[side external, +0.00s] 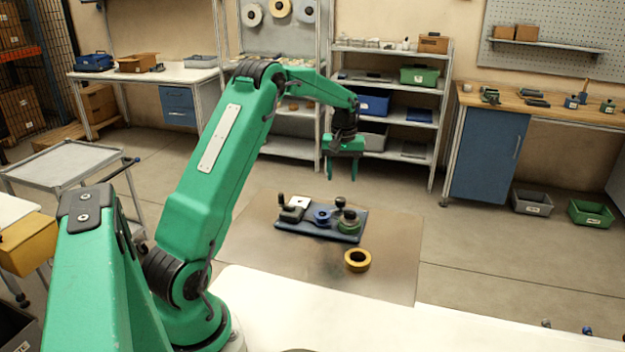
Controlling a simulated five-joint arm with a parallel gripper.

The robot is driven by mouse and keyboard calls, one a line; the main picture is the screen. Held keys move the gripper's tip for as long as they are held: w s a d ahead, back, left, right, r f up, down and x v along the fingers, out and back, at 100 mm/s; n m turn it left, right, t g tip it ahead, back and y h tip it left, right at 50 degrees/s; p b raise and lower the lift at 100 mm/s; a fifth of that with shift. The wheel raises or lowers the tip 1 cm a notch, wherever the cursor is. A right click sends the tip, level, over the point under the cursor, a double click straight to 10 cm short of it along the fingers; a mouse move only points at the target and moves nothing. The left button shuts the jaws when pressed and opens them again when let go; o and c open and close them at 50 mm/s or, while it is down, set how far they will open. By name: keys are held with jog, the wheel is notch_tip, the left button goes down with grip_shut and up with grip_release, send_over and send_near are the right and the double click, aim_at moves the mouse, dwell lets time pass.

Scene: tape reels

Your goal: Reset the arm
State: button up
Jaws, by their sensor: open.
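My gripper (344,173) is open and empty, pointing down. It hangs in the air above the back of the mat, with the shelf unit behind it in the picture. A dark blue base (290,229) lies on the mat and carries several small parts. Among them are a blue reel (322,216) in the middle and a green reel (348,225) at the right, with a dark knob above it. A white piece (300,202) and dark blocks (290,215) sit at its left. A yellow tape reel (357,260) lies flat on the mat, apart from the base.
The brown mat (390,285) has bare room around the base and reel. A white surface (290,315) lies in front. Shelves (440,90) and a workbench (490,150) stand behind.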

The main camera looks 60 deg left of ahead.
jog(key=shift+d, duration=0.1)
jog(key=s+d+r+m+t, duration=0.1)
jog(key=s+d+r+m, duration=0.25)
jog(key=d+r, duration=0.4)
jog(key=s+d+r+m+t, duration=0.1)
jog(key=s+d+r+m, duration=0.1)
jog(key=s+d+r, duration=0.55)
jog(key=s+d+f+m+t, duration=0.1)
jog(key=s+d+m+t, duration=0.2)
jog(key=s+d, duration=1)
jog(key=s+m, duration=0.1)
jog(key=m, duration=0.2)
jog(key=shift+d+f+t, duration=0.3)
jog(key=shift+d+f, duration=0.05)
jog(key=shift+f, duration=0.05)
jog(key=shift+s, duration=0.1)
